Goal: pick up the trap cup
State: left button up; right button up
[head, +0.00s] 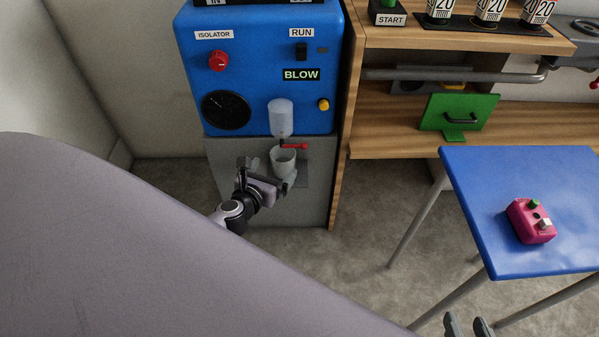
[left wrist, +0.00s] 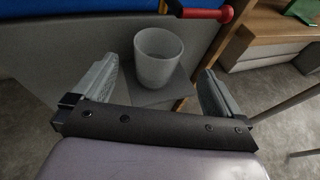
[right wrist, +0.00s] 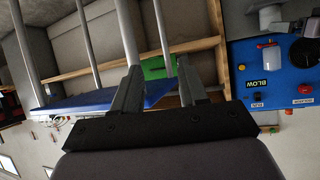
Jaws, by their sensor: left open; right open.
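The trap cup (head: 283,161) is a translucent whitish cup. It stands upright on a small grey shelf (head: 301,174) at the front of the blue machine, under a clear bowl (head: 281,118) and beside a red-handled valve (head: 294,146). My left gripper (head: 268,178) is open just in front of the cup. In the left wrist view the cup (left wrist: 158,57) stands ahead, between the lines of the two open fingers (left wrist: 157,85), with no finger seen touching it. My right gripper (head: 469,326) is open and empty at the bottom edge of the head view, and its fingers (right wrist: 158,88) show in the right wrist view.
The blue machine (head: 258,60) rises behind the cup. A wooden bench (head: 400,146) stands to its right. A blue table (head: 490,200) carries a pink box (head: 531,221) with buttons. Open floor (head: 350,220) lies between the machine and the table.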

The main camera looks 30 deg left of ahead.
aim_at(278, 164)
pick_arm(q)
jog(key=shift+b+x, duration=0.35)
jog(key=shift+x, duration=0.8)
jog(key=b+x, duration=0.1)
jog(key=x, duration=0.2)
jog(key=shift+a+f+b, duration=0.15)
jog(key=shift+f+b, duration=0.2)
jog(key=shift+w+a+f, duration=0.1)
jog(key=shift+w, duration=0.55)
pick_arm(e)
jog(key=shift+w+a+f+y, duration=0.1)
jog(key=shift+w+a+y, duration=0.2)
jog(key=shift+a, duration=0.25)
jog(key=shift+w+a+f+y, duration=0.15)
jog(key=shift+a+y, duration=0.15)
jog(key=shift+a, duration=0.25)
jog(key=shift+r, duration=0.1)
pick_arm(q)
jog(key=c, duration=1.1)
